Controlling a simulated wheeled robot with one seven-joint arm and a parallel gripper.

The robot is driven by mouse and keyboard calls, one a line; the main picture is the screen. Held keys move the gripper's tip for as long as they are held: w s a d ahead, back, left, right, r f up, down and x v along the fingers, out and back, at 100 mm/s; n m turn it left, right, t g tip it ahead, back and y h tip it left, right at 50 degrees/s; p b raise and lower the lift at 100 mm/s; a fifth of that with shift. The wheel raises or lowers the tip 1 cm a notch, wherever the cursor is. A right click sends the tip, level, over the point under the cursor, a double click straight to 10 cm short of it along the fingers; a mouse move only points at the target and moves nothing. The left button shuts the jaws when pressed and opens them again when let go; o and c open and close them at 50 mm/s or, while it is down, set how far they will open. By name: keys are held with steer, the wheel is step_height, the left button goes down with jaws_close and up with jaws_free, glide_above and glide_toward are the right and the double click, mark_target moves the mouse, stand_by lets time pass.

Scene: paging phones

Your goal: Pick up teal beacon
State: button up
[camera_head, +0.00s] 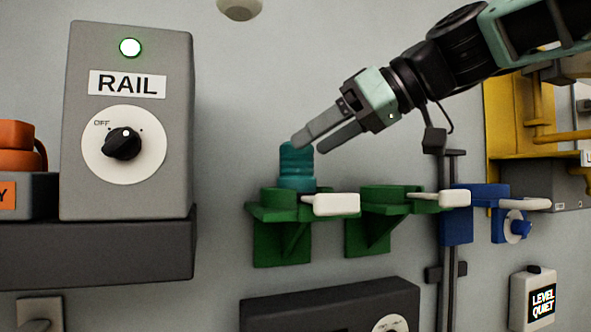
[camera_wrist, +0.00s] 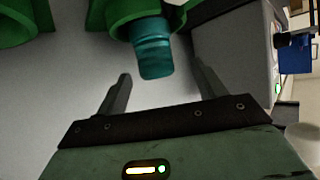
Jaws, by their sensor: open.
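The teal beacon (camera_head: 296,165) stands upright in the left green wall holder (camera_head: 270,212) in the head view. My gripper (camera_head: 312,144) is open and empty. Its fingers reach in from the upper right, with the tips close to the beacon's upper right side in that view; I cannot tell whether they touch. In the wrist view the beacon (camera_wrist: 153,55) sticks out of the green holder (camera_wrist: 135,15), beyond the gap between the two open fingers (camera_wrist: 162,82). The beacon's base is hidden inside the holder.
A second green holder (camera_head: 385,197) beside it looks empty. White levers (camera_head: 336,204) stick out by the holders. The grey RAIL box (camera_head: 128,120) stands on a dark shelf (camera_head: 100,252) at left. A blue holder (camera_head: 456,220) and dark rail (camera_head: 447,270) are at right.

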mark_target(288, 163)
steer(key=shift+w+p+x, duration=0.2)
steer(key=shift+p+x, duration=1.85)
steer(key=shift+x, duration=1.5)
steer(key=shift+d, duration=0.15)
steer(key=c, duration=1.2)
steer(key=shift+c, duration=0.9)
